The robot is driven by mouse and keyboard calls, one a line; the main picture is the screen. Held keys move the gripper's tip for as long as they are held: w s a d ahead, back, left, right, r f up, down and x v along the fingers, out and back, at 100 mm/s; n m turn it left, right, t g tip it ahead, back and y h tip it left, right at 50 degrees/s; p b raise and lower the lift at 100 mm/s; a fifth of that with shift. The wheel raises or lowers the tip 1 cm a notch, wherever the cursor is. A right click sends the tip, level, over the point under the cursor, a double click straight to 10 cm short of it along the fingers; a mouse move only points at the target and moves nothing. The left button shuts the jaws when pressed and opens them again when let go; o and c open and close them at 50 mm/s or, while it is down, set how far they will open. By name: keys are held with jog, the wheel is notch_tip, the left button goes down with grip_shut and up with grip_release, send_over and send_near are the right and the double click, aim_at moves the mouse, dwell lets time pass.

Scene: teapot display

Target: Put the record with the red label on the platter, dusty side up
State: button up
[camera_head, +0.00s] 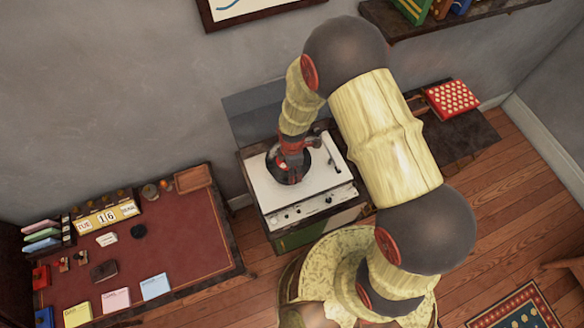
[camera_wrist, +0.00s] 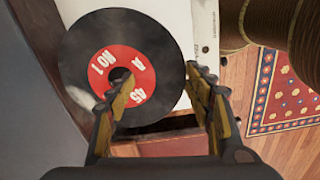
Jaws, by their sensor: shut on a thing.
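The record (camera_wrist: 165,50) shows a black face with a red label (camera_wrist: 98,70) marked "45", "A" and "NO 1". A pale, dusty-looking smear (camera_wrist: 82,97) lies at its lower left. The black disc also shows in the head view (camera_head: 304,170), over the white-topped turntable (camera_head: 324,172). Its platter is hidden, and contact there is unclear. My gripper (camera_wrist: 162,88) is over the turntable, with its left finger across the record's face and the right beside its edge.
A desk (camera_head: 190,240) with a red top, calendar blocks (camera_head: 105,216) and coloured cards (camera_head: 155,287) stands left of the turntable. A dark bench with a red dotted box (camera_head: 453,97) is at the right. A wall shelf (camera_head: 455,20) is above.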

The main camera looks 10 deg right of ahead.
jog(key=shift+f+b, duration=1.45)
jog(key=shift+f, duration=0.7)
jog(key=o, duration=1.4)
jog(key=shift+o, duration=0.2)
notch_tip(320, 180, up, 12)
dwell(0.3)
